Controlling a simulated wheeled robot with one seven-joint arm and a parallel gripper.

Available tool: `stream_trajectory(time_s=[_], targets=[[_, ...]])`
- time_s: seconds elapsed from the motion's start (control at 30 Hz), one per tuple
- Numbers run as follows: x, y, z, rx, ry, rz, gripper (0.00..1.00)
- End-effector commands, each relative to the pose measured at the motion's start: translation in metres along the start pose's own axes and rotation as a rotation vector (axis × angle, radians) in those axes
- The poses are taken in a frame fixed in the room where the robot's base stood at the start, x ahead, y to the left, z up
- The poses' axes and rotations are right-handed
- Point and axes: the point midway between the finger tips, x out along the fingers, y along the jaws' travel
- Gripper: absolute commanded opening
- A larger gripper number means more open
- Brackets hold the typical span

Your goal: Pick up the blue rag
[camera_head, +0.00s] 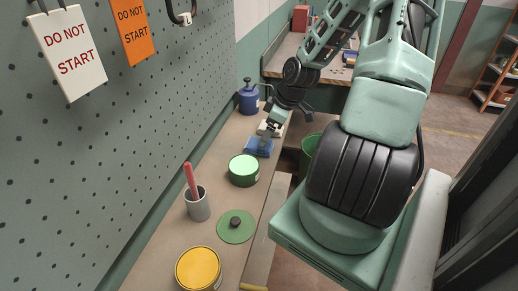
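The blue rag (258,147) lies on the narrow bench, just behind the green tin. My gripper (270,130) points down close above the rag's far side and partly overlaps it in the picture. The gripper is small and dark here, so I cannot tell whether its fingers are apart or touch the rag. The rag's far edge is partly hidden by the gripper.
A blue can (249,99) stands behind the rag. The green tin (243,170), a grey cup (198,205) with a red-handled tool, a green lid (235,230) and a yellow tin (198,269) stand nearer. A pegboard (130,130) borders the left; a green bucket (309,146) sits right.

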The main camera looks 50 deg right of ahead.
Motion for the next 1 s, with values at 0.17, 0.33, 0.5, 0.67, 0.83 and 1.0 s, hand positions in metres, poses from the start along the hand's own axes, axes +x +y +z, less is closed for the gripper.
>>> stream_trajectory(time_s=[0.17, 0.33, 0.5, 0.67, 0.83, 1.0], targets=[[0.013, 0.000, 0.000, -0.001, 0.000, 0.000, 0.87], [0.024, 0.000, -0.001, -0.002, -0.001, -0.003, 0.87], [0.046, 0.002, -0.003, -0.002, -0.002, -0.004, 0.87], [0.062, 0.002, -0.002, -0.002, -0.001, -0.002, 0.87], [0.065, 0.002, -0.002, -0.002, -0.001, 0.000, 0.87], [0.065, 0.002, -0.002, -0.001, -0.001, 0.000, 0.71]])
